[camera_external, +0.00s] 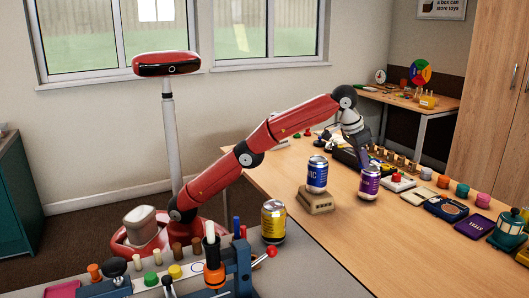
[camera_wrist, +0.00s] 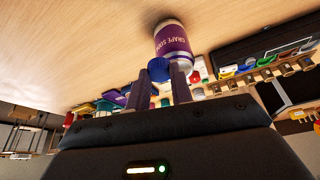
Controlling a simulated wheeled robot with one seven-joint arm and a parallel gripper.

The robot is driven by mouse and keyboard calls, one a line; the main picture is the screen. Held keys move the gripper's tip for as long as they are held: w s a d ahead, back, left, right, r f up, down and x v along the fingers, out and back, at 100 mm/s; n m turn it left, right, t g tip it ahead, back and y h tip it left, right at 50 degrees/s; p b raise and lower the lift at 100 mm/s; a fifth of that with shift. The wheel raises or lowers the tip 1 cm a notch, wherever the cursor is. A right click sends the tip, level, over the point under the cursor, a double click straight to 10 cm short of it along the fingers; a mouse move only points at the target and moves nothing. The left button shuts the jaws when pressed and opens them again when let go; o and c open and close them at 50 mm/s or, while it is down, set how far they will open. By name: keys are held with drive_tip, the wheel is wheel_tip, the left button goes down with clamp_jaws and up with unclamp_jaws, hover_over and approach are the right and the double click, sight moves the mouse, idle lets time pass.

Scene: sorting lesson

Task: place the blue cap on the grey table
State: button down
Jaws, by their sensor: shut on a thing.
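The blue cap (camera_wrist: 158,69) is between the two fingertips of my gripper (camera_wrist: 161,82) in the wrist view; the fingers are shut on it. In the external view my gripper (camera_external: 363,160) points down over the wooden table, just behind a purple can; the cap cannot be made out there. The grey table (camera_external: 312,272) is at the lower front of the external view, nearer the camera than the wooden table and well away from my gripper.
The purple can (camera_external: 369,184) is close to my gripper. A blue can (camera_external: 317,174) stands on a beige block (camera_external: 316,200). A yellow can (camera_external: 273,221) and several pegs and tools crowd the grey table's left part; its right part is bare. Many small things line the wooden table (camera_external: 400,235).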

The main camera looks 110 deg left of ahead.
drive_tip(key=s+d+r+m+h, duration=0.1)
drive_tip(key=s+d+m, duration=0.15)
drive_tip(key=d, duration=0.65)
drive_tip(key=s+d+r+m+h+b, duration=0.1)
drive_tip(key=s+d+m, duration=0.15)
drive_tip(key=d, duration=0.65)
drive_tip(key=s+d+r+m+h, duration=0.15)
drive_tip(key=s+d, duration=0.25)
drive_tip(key=d, duration=0.5)
drive_tip(key=s+d+r+m+h+b, duration=0.25)
drive_tip(key=s+d+m, duration=0.55)
drive_tip(key=s+d, duration=1.3)
drive_tip(key=shift+m+g, duration=0.25)
drive_tip(key=shift+g, duration=0.05)
drive_tip(key=f+b, duration=0.2)
drive_tip(key=f, duration=0.2)
drive_tip(key=s+a+f+b, duration=0.1)
drive_tip(key=f+b, duration=0.2)
drive_tip(key=f, duration=0.2)
drive_tip(key=f+b, duration=0.2)
drive_tip(key=f, duration=0.3)
drive_tip(key=shift+s+a+f+b, duration=0.1)
drive_tip(key=shift+s+a+b, duration=0.1)
drive_tip(key=shift+s+b, duration=0.15)
drive_tip(key=shift+y, duration=0.3)
drive_tip(key=shift+f+b, duration=0.8)
drive_tip(key=shift+f, duration=1.6)
drive_tip(key=shift+f, duration=0.15)
drive_tip(key=c, duration=1.3)
unclamp_jaws()
